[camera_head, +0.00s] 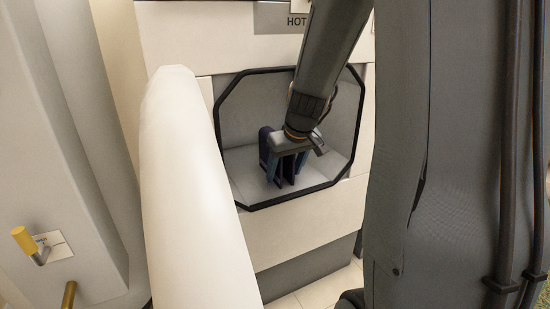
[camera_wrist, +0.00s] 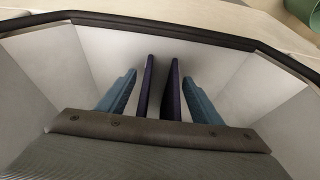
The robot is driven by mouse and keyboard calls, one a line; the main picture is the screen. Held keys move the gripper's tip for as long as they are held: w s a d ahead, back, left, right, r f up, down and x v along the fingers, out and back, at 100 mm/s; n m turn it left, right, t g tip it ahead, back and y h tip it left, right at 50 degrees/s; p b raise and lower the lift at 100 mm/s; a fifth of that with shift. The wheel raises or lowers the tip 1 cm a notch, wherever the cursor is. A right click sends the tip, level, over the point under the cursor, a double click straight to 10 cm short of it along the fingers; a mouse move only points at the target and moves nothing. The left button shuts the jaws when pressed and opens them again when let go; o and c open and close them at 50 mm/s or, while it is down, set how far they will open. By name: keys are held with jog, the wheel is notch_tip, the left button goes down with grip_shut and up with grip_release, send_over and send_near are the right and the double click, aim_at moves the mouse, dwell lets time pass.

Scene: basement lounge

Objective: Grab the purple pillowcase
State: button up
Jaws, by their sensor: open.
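My gripper (camera_head: 284,182) is inside an octagonal, black-rimmed recess (camera_head: 341,108), pointing down over its pale floor. In the wrist view my gripper (camera_wrist: 160,77) has its blue fingers spread apart. Two thin, upright, dark purple pieces stand between the fingers with a pale gap between them. I cannot tell whether they are the pillowcase or inner parts of my gripper. No loose purple cloth shows clearly in either view. The recess floor and side walls around the fingers look bare.
A tall white rounded form (camera_head: 190,200) stands in front of the recess on the left. The dark rim (camera_wrist: 160,21) bounds the opening in the wrist view. A yellow-ended handle (camera_head: 25,240) sticks out at the far left. A green object (camera_wrist: 304,12) shows at the upper right corner.

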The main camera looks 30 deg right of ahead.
jog(key=c, duration=1.2)
jog(key=shift+r, duration=0.25)
jog(key=shift+r+p, duration=0.5)
jog(key=shift+p, duration=0.25)
